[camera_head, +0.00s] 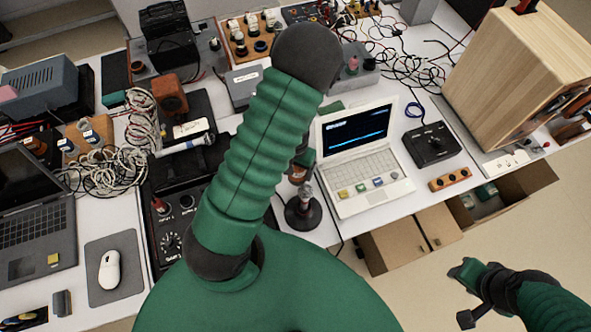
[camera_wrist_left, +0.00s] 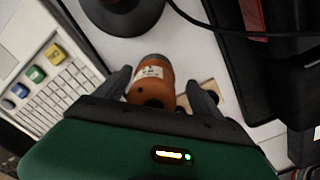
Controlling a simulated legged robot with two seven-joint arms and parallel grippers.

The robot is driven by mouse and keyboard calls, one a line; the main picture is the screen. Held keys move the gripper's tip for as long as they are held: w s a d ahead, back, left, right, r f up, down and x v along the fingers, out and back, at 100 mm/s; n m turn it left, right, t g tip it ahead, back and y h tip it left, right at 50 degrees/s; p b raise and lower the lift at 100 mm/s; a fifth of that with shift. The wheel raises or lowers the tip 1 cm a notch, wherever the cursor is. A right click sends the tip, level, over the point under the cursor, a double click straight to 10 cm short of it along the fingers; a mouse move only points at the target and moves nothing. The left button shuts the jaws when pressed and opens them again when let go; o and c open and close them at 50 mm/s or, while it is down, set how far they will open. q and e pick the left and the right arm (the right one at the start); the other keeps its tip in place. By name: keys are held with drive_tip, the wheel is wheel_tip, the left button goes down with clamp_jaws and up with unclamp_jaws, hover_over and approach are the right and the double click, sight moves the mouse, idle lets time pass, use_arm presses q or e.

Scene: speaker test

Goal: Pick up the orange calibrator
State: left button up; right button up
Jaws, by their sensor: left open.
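The orange calibrator (camera_wrist_left: 152,80) is a short orange cylinder with a white label. In the left wrist view it is between the two dark fingers of my open left gripper (camera_wrist_left: 160,78), with a visible gap at the right finger. I cannot tell whether the left finger touches it. In the head view my green left arm hides most of this area; a small orange-brown part of the calibrator (camera_head: 297,174) shows beside the white laptop. My right gripper (camera_head: 466,294) is at the lower right, over the floor and away from the table; its jaw opening is unclear.
The white laptop (camera_head: 362,165) is close on the right. A black round-based stand (camera_head: 303,208) is in front. A black audio box (camera_head: 172,238) and coiled cables (camera_head: 140,135) lie left. A wooden speaker cabinet (camera_head: 515,75) stands at the right. Open cardboard boxes (camera_head: 412,240) are below the table edge.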

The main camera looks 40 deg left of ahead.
use_arm(q)
drive_tip(key=shift+f, duration=0.95)
drive_tip(key=shift+w+d+f, duration=0.1)
drive_tip(key=shift+d+f, duration=0.1)
drive_tip(key=shift+f, duration=0.05)
drive_tip(key=shift+w+d+r, duration=0.1)
drive_tip(key=shift+d, duration=0.25)
drive_tip(key=shift+r, duration=0.1)
drive_tip(key=c, duration=0.4)
drive_tip(key=shift+a, duration=0.2)
drive_tip(key=c, duration=0.7)
drive_tip(key=shift+d, duration=0.1)
clamp_jaws()
use_arm(e)
drive_tip(key=shift+w+d+f, duration=0.1)
drive_tip(key=shift+d+f, duration=0.3)
drive_tip(key=shift+d, duration=0.05)
